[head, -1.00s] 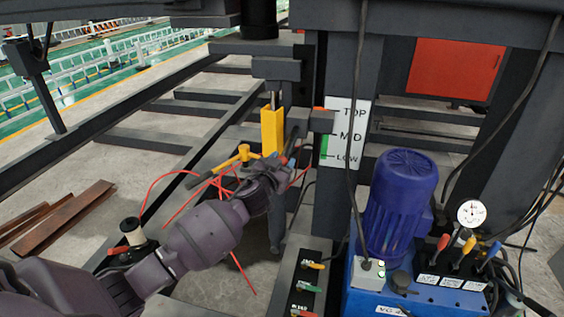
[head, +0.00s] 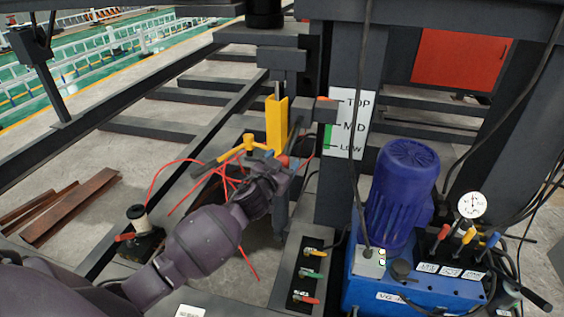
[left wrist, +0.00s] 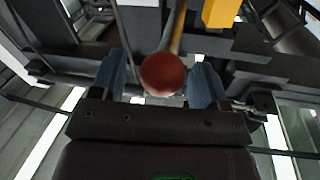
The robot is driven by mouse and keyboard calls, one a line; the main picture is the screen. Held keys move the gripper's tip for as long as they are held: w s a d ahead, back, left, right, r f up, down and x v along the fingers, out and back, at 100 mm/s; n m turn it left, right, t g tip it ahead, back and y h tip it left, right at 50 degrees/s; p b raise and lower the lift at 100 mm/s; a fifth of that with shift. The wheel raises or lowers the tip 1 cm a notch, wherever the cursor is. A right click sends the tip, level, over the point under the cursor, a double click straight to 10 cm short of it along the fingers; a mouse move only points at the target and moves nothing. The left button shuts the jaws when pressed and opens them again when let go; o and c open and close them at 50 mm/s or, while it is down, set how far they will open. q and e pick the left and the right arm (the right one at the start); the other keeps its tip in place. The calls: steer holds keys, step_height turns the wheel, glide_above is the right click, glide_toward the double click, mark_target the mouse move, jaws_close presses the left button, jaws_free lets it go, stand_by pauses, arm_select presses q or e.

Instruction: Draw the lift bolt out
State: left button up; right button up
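A red ball knob (left wrist: 161,74) on a brass-coloured shaft shows in the left wrist view, and also in the head view (head: 283,160). It looks like the head of the lift bolt, though I cannot be sure. It is below the yellow bracket (head: 277,123). My left gripper (left wrist: 158,82) is open, with one blue-grey finger on each side of the knob. A narrow gap shows on both sides in that view. The depth between fingers and knob is hard to tell. The bolt's far end is hidden. My right gripper is in neither view.
A yellow-handled lever (head: 222,155) and red hoses (head: 165,178) lie just left of the gripper. A dark post with a TOP/MID/LOW scale (head: 346,124) stands right. A blue pump (head: 402,190) and valve levers (head: 309,273) are nearer.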

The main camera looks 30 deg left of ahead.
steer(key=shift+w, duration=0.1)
arm_select(q)
steer(key=shift+s, duration=0.25)
steer(key=s, duration=1)
steer(key=shift+d, duration=0.3)
steer(key=shift+s, duration=0.1)
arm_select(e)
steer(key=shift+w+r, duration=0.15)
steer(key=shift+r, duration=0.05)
